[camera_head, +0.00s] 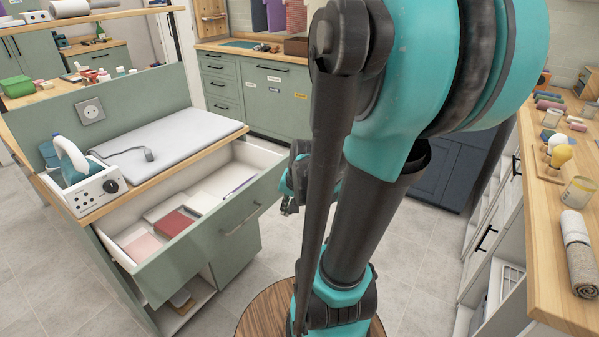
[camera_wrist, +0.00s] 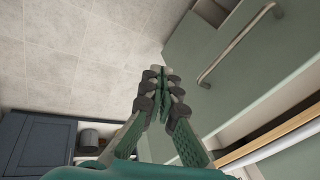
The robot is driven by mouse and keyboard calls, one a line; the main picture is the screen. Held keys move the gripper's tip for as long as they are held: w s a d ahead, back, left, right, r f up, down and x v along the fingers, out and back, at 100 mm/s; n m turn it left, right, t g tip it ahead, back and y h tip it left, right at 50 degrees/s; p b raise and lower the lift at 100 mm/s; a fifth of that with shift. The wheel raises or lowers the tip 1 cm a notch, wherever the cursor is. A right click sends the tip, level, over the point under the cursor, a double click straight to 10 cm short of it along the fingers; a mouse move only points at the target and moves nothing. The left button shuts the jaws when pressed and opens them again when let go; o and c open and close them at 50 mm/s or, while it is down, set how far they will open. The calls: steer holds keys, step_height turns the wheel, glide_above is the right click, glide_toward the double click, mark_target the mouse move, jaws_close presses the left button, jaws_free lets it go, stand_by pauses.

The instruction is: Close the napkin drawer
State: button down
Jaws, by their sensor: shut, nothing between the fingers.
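The napkin drawer (camera_head: 217,238) is pulled well out of the green cabinet, with folded red, pink and white cloths (camera_head: 174,223) inside. Its green front carries a metal bar handle (camera_head: 239,219). In the wrist view the green drawer front (camera_wrist: 270,75) and its handle (camera_wrist: 235,45) fill the right side. My gripper (camera_head: 287,208) is just right of the drawer's right end in the head view, partly hidden by my arm. In the wrist view my gripper (camera_wrist: 161,75) has its fingers together and empty, apart from the handle.
Above the drawer, a wooden-edged top (camera_head: 205,152) bears a grey pressing board (camera_head: 165,140) and a white device (camera_head: 92,190). A white-fronted counter (camera_head: 555,235) stands on the right. Tiled floor (camera_head: 420,255) is clear between them.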

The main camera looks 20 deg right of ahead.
steer(key=w+d+r+m+t+y, duration=0.1)
steer(key=w+d+m+t+y, duration=0.1)
steer(key=w+d+m, duration=0.75)
steer(key=w+d+r+m+t+y, duration=0.1)
steer(key=w+d+m+y, duration=0.1)
steer(key=w+d+m, duration=0.65)
steer(key=w+a+f+m, duration=0.3)
steer(key=w+a+f, duration=0.2)
steer(key=w+f, duration=0.1)
steer(key=shift+w+f+m, duration=0.15)
steer(key=shift+f+m, duration=0.15)
steer(key=shift+f, duration=0.35)
steer(key=shift+w+a, duration=0.1)
glide_above(251, 166)
steer(key=s+d, duration=0.1)
steer(key=s, duration=0.1)
steer(key=shift+w, duration=0.25)
steer(key=shift+w+a+r, duration=0.1)
steer(key=shift+w+a, duration=0.5)
steer(key=shift+w, duration=0.2)
